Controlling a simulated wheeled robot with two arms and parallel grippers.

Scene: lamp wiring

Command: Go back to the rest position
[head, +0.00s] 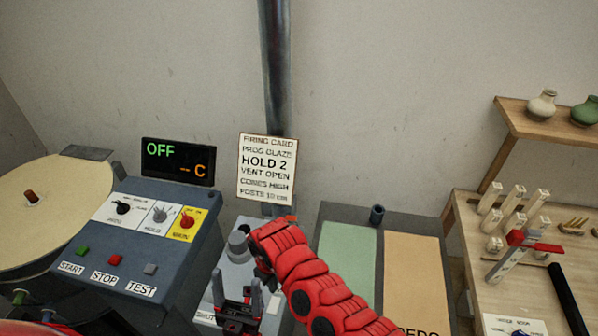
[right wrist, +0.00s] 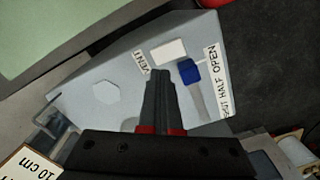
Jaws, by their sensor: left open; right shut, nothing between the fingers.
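My right arm, in red segments, reaches in from the lower right of the head view. Its black gripper (head: 238,303) is over the grey vent box (head: 232,262) in the lower middle. In the right wrist view its fingers (right wrist: 158,75) are together and empty, in front of the vent box (right wrist: 110,75) face. The box's blue-tipped lever (right wrist: 190,72) is just right of the fingertips, beside a SHUT HALF OPEN label. Whether the fingers touch the box I cannot tell. My left gripper (head: 34,306) shows only partly at the lower left corner of the head view, open.
A control panel (head: 150,225) with an OFF display (head: 178,162) stands left of the vent box. A round tan disc (head: 50,205) is further left. A firing card (head: 267,168) hangs behind. Green (head: 345,255) and orange (head: 410,275) panels and a wooden bench (head: 470,235) lie right.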

